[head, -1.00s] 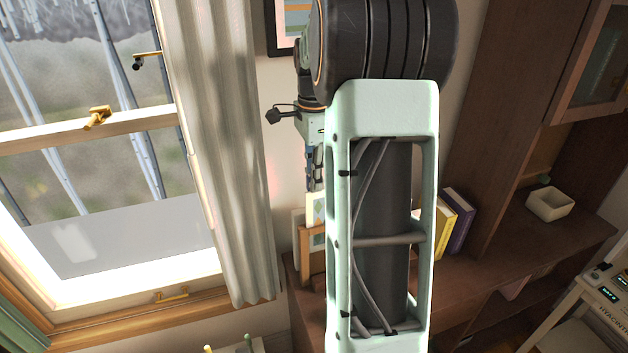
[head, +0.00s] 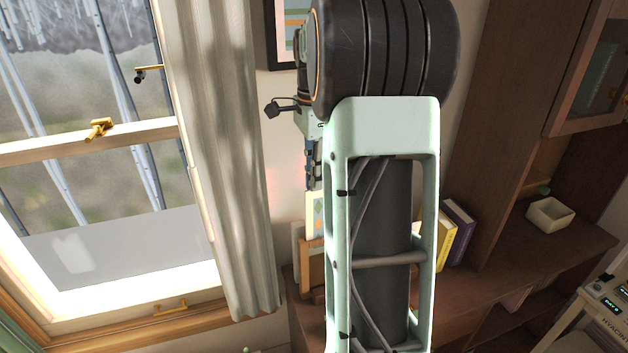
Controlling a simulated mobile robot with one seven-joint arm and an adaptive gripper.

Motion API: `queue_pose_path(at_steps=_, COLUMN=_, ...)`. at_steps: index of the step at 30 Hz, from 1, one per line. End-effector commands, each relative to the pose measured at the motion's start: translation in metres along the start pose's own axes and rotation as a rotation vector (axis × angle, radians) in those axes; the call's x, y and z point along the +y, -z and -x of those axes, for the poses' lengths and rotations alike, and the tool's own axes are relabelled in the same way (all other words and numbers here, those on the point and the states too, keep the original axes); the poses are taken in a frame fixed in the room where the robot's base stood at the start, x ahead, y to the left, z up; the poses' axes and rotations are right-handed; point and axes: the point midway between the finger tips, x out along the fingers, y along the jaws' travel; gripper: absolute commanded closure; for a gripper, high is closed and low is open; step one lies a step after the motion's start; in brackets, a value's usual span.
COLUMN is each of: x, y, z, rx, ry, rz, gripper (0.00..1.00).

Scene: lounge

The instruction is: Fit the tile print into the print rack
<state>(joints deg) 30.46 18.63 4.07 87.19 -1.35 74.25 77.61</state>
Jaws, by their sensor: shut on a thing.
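My gripper (head: 313,182) points down over the wooden print rack and is shut on the top of the tile print. The tile print (head: 315,213) is a pale panel with a coloured diamond pattern, hanging upright under the jaws. Its right side is hidden behind my arm. The print rack (head: 310,267) is a light wooden frame on the brown cabinet top, also partly hidden by my arm. The print's lower edge is near the rack's top edge; I cannot tell whether it is inside a slot. A whitish panel (head: 297,235) stands at the rack's left.
A yellow book (head: 462,240) and a purple book stand right of my arm on the cabinet (head: 500,258). A white square bowl (head: 550,215) sits farther right. The curtain (head: 235,170) and window are left of the rack. A framed picture (head: 285,35) hangs behind my arm.

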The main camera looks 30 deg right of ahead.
Motion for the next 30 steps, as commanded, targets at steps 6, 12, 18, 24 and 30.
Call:
queue_pose_path(at_steps=6, x=-0.001, y=0.0, z=0.009, rx=0.0, ry=0.002, rz=0.001, gripper=1.0)
queue_pose_path(at_steps=12, x=-0.001, y=0.0, z=0.017, rx=0.0, ry=0.002, rz=0.001, gripper=1.0)
queue_pose_path(at_steps=18, x=0.0, y=0.0, z=0.025, rx=0.0, ry=0.001, rz=0.001, gripper=1.0)
queue_pose_path(at_steps=24, x=-0.001, y=0.0, z=0.033, rx=0.0, ry=0.002, rz=0.0, gripper=1.0)
queue_pose_path(at_steps=30, x=-0.001, y=0.0, z=0.041, rx=0.001, ry=0.002, rz=0.0, gripper=1.0)
